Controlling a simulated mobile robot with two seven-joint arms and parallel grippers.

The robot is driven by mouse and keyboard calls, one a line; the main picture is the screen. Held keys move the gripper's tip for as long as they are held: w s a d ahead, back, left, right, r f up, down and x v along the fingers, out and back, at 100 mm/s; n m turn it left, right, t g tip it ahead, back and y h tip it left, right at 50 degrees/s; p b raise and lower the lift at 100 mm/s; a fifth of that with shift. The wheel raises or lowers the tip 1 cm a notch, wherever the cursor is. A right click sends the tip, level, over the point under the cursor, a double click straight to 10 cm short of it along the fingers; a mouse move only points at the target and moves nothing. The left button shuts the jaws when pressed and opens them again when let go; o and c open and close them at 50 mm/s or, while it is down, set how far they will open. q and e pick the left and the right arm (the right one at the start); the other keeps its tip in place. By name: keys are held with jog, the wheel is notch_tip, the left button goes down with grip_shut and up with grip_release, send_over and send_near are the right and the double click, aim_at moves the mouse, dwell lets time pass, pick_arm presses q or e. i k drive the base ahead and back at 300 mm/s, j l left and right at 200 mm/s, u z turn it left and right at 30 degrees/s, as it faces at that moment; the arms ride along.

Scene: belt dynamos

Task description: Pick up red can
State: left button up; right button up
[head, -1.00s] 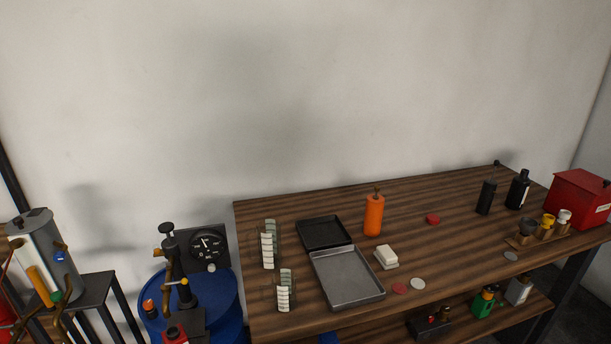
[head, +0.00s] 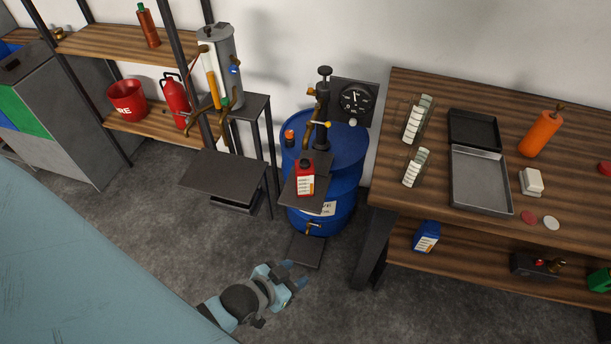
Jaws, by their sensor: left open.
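A small red can (head: 305,179) with a white label and dark cap stands upright on a small dark shelf (head: 291,196) in front of the blue barrel (head: 346,160). My left gripper (head: 294,274) is in the lower middle of the head view. It is open and empty, below the red can in the picture and clear of it, over the grey floor. My right gripper is not in view.
A hand pump (head: 322,105) rises behind the can on the barrel. A dark side table (head: 222,178) stands to the left. A wooden workbench (head: 400,190) with trays is at right. Shelving at left holds a fire extinguisher (head: 174,100) and red bucket (head: 127,99).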

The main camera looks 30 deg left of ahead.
aim_at(304, 168)
jog(key=j, duration=0.55)
jog(key=j+u, duration=0.1)
jog(key=j, duration=0.4)
jog(key=i+j+u, duration=0.1)
jog(key=j, duration=0.45)
jog(key=i+j, duration=0.1)
jog(key=j, duration=0.4)
jog(key=j+u, duration=0.1)
jog(key=j, duration=0.45)
jog(key=i+j, duration=0.15)
jog(key=j, duration=0.35)
jog(key=u, duration=0.05)
